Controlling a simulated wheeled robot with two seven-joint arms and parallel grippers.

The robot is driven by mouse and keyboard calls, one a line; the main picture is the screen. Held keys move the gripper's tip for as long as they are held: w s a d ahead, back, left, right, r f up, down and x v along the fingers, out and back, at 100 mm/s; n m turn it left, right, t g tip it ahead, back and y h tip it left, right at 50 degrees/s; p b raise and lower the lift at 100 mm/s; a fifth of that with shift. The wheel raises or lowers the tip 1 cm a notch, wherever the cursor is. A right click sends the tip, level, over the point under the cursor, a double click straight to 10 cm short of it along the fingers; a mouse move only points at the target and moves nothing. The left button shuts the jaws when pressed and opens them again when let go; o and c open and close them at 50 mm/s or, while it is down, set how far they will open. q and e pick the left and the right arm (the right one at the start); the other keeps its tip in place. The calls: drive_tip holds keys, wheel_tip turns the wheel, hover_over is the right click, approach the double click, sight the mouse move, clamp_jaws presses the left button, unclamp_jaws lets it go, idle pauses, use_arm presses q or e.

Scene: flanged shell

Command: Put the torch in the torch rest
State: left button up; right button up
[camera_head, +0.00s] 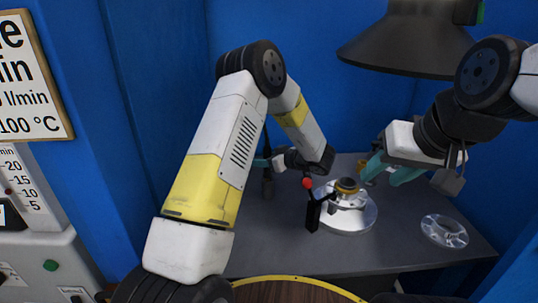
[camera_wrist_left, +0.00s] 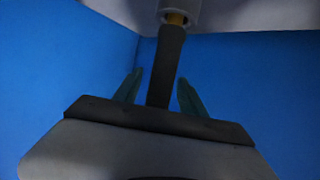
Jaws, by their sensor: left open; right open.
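My left gripper (camera_head: 262,163) is open at the back left of the grey table, partly hidden by my left arm. In the left wrist view, a dark handle, apparently the torch (camera_wrist_left: 168,65), stands between the spread teal fingers (camera_wrist_left: 158,92), with a brass ring and grey end at the top. I cannot tell whether the fingers touch it. In the head view a dark upright stand (camera_head: 268,187), perhaps the torch rest, is just below that gripper. Whether the torch sits in it is unclear. My right gripper (camera_head: 388,173) is open and empty above the table's right side.
A metal turntable (camera_head: 357,218) carries a flanged part (camera_head: 346,188). A black clamp (camera_head: 313,212) with a red knob stands at its left. A clear disc (camera_head: 444,231) lies at right. A dark hood (camera_head: 408,42) hangs above.

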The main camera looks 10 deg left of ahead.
use_arm(q)
drive_tip(key=v, duration=1.1)
drive_tip(key=w+d+r+m+t+h, duration=0.15)
drive_tip(key=w+r+t+h, duration=0.4)
drive_tip(key=r, duration=0.55)
drive_tip(key=s+d+r+m+h, duration=0.1)
drive_tip(key=s+r+m+h, duration=0.1)
drive_tip(key=r+h, duration=0.3)
drive_tip(key=s+d+r+m+h, duration=0.1)
drive_tip(key=s+r+m+h, duration=0.15)
drive_tip(key=r, duration=0.45)
drive_tip(key=s+a+m+g+h, duration=0.25)
drive_tip(key=s+m, duration=0.25)
drive_tip(key=s, duration=0.9)
drive_tip(key=s+a+f+g+y, duration=0.1)
drive_tip(key=s+a+f+g, duration=0.1)
drive_tip(key=s, duration=0.6)
drive_tip(key=s+a+f+m+g+y, duration=0.1)
drive_tip(key=s+a+f+g, duration=0.1)
drive_tip(key=s+a+f, duration=0.2)
drive_tip(key=s+a, duration=0.3)
drive_tip(key=s, duration=0.2)
drive_tip(key=shift+a, duration=0.35)
drive_tip(key=shift+w, duration=0.1)
